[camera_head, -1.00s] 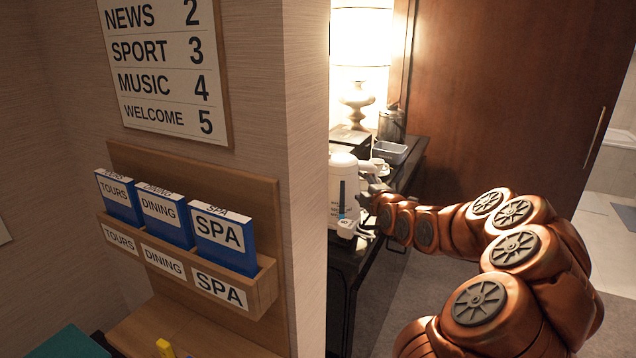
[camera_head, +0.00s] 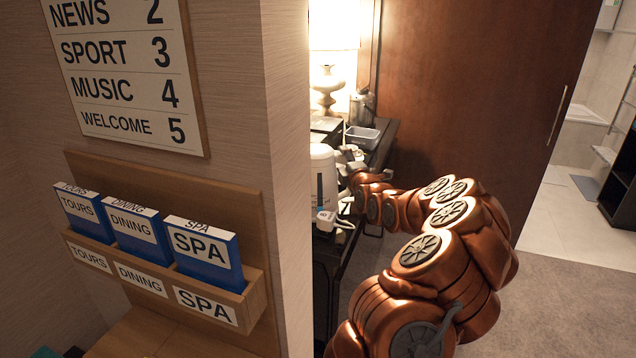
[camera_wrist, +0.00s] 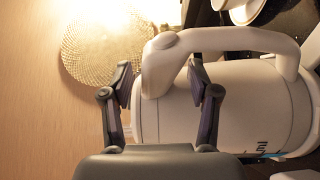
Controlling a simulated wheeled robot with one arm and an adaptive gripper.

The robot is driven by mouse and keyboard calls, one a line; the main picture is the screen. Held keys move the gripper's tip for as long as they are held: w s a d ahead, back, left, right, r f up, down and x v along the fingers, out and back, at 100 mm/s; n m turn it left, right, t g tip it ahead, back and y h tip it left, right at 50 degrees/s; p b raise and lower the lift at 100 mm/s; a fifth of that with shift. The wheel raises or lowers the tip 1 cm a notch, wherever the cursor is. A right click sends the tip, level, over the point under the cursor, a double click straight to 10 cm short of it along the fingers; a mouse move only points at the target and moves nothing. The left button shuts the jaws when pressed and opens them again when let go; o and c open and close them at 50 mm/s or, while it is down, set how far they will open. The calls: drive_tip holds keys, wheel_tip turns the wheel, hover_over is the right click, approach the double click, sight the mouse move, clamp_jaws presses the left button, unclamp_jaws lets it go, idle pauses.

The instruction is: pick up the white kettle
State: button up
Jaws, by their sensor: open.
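The white kettle (camera_head: 321,178) stands on the dark counter, partly cut off by the wall edge in the head view. In the wrist view, the kettle (camera_wrist: 262,105) appears on its side, with its looped handle (camera_wrist: 225,40) along the top of the picture. My gripper (camera_wrist: 160,73) is open, its two fingers apart near the lid end of the kettle. The upper bend of the handle shows between the fingers, and the right finger overlaps the kettle body. I cannot tell whether either finger touches. In the head view my gripper is small and partly hidden at the kettle's right side.
A white cup (camera_wrist: 240,12) is close to the kettle handle. A lamp (camera_head: 328,90), a grey tray (camera_head: 362,138) and a metal canister (camera_head: 362,107) stand farther back on the counter (camera_head: 382,145). The wall corner (camera_head: 288,180) blocks the left. Carpet (camera_head: 560,290) is open at right.

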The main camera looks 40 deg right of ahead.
drive_tip(key=shift+p+x, duration=0.65)
drive_tip(key=shift+x, duration=0.9)
clamp_jaws()
